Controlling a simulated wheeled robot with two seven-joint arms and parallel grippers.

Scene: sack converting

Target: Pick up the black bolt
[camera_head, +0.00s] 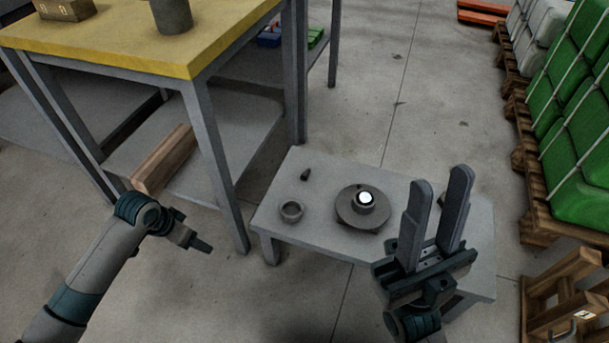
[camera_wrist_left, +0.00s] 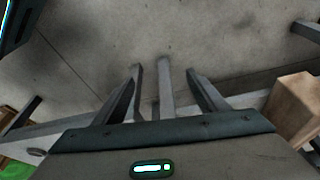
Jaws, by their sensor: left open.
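A small dark object, which looks like the black bolt (camera_head: 305,174), lies on the low grey table (camera_head: 330,165) near its back left corner. My right gripper (camera_head: 438,178) is over the right part of this table, its two fingers apart and pointing up in the picture, nothing visible between them. It is well to the right of the bolt. My left gripper (camera_head: 203,246) is left of the low table, seen edge-on. In the left wrist view (camera_wrist_left: 164,72) its fingers are apart and empty, with a table leg behind them. I cannot make out the bolt there.
A small grey cup (camera_head: 292,212) and a round grey flanged part (camera_head: 347,211) with a bright top stand on the low table. A dark item partly shows behind my right gripper. A yellow-topped workbench (camera_head: 130,50) stands left. Green sacks (camera_head: 585,130) on pallets are at right.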

